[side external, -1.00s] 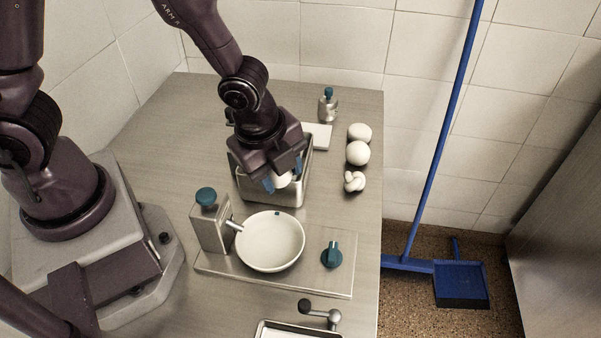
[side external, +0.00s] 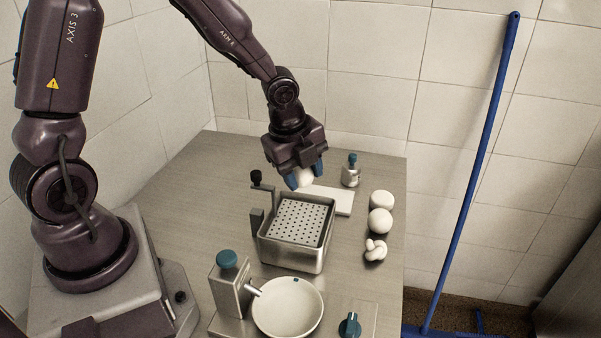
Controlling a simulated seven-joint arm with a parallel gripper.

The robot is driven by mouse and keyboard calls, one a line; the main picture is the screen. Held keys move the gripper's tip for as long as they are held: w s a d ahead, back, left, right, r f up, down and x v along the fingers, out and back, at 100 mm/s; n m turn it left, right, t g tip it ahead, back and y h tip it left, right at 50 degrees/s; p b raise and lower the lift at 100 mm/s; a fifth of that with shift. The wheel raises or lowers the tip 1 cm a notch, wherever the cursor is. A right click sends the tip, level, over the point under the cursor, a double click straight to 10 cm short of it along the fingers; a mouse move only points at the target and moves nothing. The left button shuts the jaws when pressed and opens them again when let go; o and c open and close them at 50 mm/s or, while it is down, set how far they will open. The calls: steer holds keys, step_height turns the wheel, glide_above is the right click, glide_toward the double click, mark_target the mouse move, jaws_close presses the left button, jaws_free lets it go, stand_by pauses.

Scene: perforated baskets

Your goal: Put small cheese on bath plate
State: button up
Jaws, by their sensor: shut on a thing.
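My gripper (side external: 306,176) is shut on a small white rounded piece (side external: 303,179), likely the small cheese, held between its blue fingertips. The fingers hide part of it. It appears raised, behind the square metal bath (side external: 292,257). A perforated metal plate (side external: 301,222) shows inside the bath, with nothing lying on it. I cannot tell for sure whether this is the bath plate. A round white dish (side external: 288,308) sits in front of the bath, empty.
A white slab (side external: 331,199) and a small teal-topped metal bottle (side external: 351,172) stand behind the bath. White round pieces (side external: 380,221) and a white knot (side external: 375,250) line the right. A black-knobbed post (side external: 257,190) is at the bath's back left. A teal-knobbed dispenser (side external: 228,283) stands beside the dish.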

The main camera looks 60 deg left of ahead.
mark_target(305, 222)
steer(key=shift+s+f+x, duration=0.1)
steer(key=shift+s+x, duration=0.2)
steer(key=shift+x, duration=1.05)
steer(key=shift+s+f+x, duration=0.1)
steer(key=shift+s+x, duration=0.2)
steer(key=shift+x, duration=1.1)
steer(key=shift+s+x, duration=0.3)
steer(key=shift+x, duration=1.05)
steer(key=shift+f, duration=0.55)
steer(key=o, duration=1)
steer(key=shift+w+r+v, duration=0.1)
steer(key=shift+w+v, duration=0.2)
steer(key=shift+v, duration=1)
steer(key=shift+w+r+v, duration=0.1)
steer(key=shift+w+v, duration=0.2)
steer(key=shift+v, duration=1)
steer(key=shift+w+v, duration=0.3)
steer(key=shift+v, duration=1)
